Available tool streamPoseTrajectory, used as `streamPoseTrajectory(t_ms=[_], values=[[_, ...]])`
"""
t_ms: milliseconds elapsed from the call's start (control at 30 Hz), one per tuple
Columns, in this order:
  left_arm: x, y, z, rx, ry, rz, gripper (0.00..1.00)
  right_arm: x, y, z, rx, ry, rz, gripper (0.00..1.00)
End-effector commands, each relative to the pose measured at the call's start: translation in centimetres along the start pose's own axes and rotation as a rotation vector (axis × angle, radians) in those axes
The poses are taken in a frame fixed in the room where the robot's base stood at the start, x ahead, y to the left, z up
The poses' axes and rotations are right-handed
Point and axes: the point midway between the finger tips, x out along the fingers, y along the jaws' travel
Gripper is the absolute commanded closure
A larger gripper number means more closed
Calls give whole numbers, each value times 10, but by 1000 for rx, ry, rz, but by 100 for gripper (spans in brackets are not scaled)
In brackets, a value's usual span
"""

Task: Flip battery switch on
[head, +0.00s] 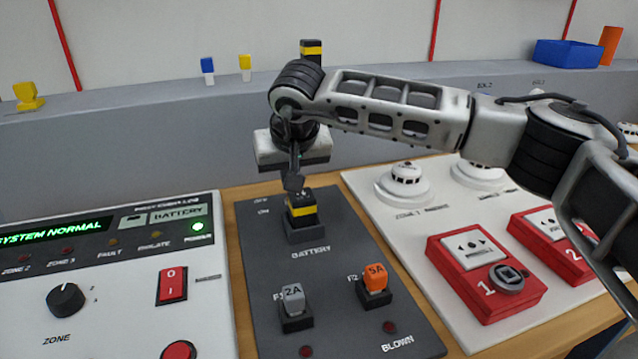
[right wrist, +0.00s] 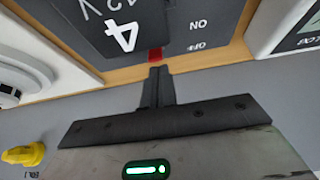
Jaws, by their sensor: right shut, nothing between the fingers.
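The dark panel (head: 335,265) carries the battery (head: 302,212), a black and yellow block standing upright in its holder. OFF and ON labels are printed at the panel's far left corner. In the right wrist view a small red piece (right wrist: 155,55), perhaps the switch lever, shows at the panel's far edge beside these labels; it is hidden in the head view. My right gripper (head: 293,182) is shut and empty, pointing down just behind the battery's top. Its fingertips (right wrist: 160,70) appear close to the red piece; contact cannot be told. My left gripper is out of view.
Left stands a white control unit (head: 120,280) with a lit SYSTEM NORMAL display, green power light and red rocker switch (head: 171,286). Fuses (head: 293,298) sit nearer on the dark panel. Detectors (head: 405,182) and red call points (head: 485,270) stand right. A grey ledge runs behind.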

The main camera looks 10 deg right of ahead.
Motion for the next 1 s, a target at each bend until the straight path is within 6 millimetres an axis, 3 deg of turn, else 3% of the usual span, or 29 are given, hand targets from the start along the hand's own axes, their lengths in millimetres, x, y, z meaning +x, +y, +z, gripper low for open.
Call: streamPoseTrajectory(t_ms=[500,967,1000], values=[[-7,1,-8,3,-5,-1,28,-16,3,-7,6,-3,1,100],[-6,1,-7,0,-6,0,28,-16,3,-7,5,-3,2,100],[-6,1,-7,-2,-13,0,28,-23,2,-9,4,-2,0,100]])
